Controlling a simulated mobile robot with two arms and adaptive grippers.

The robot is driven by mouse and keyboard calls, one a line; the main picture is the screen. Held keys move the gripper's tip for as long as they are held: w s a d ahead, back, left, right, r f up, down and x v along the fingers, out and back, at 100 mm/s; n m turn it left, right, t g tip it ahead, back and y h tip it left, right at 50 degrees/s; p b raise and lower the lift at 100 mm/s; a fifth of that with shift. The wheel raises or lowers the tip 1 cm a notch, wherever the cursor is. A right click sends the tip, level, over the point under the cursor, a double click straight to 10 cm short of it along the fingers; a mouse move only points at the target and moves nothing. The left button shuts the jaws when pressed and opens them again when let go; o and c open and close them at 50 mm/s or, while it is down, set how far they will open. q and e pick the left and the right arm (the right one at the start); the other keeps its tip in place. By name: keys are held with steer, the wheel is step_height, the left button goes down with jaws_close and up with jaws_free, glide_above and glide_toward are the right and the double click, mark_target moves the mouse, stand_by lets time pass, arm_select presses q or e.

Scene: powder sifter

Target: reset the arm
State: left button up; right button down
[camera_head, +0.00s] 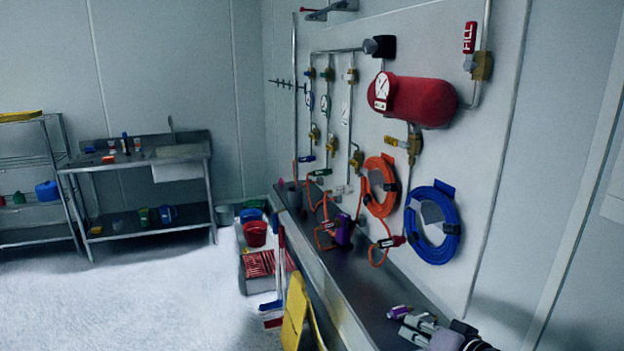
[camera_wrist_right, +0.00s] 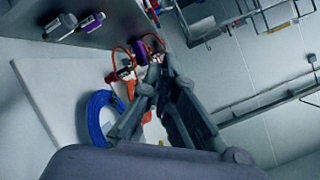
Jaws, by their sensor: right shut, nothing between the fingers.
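My right gripper (camera_head: 408,328) is at the bottom right of the head view, over the near part of the steel counter (camera_head: 345,275). Its grey fingers reach to the left. In the right wrist view the gripper (camera_wrist_right: 160,72) is shut, with nothing held between its fingers. A small purple-and-white object (camera_head: 399,312) shows right by the fingertips in the head view; I cannot tell whether they touch. My left gripper is not in view.
A blue hose coil (camera_head: 448,225), an orange hose coil (camera_head: 370,187) and a red tank (camera_head: 420,101) hang on the wall panel. A yellow floor sign (camera_head: 295,312) stands beside the counter. A sink table (camera_head: 150,170) stands far left. The left floor is clear.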

steer(key=s+f+n+g+h, duration=0.25)
steer(key=s+f, duration=0.35)
steer(key=s, duration=0.5)
steer(key=s+f+n+g+h, duration=0.1)
steer(key=s+f+g, duration=0.2)
steer(key=s+f, duration=0.55)
steer(key=s+f+n+g+h, duration=0.25)
steer(key=s+f, duration=0.25)
steer(key=s, duration=0.8)
step_height(320, 180, down, 28)
steer(key=s+g+b, duration=0.1)
steer(key=g+b, duration=0.1)
steer(key=s+d+f+g+b, duration=0.1)
steer(key=s+d+f, duration=0.2)
steer(key=s+f, duration=1.3)
steer(key=shift+s+y, duration=0.3)
steer(key=shift+s, duration=0.05)
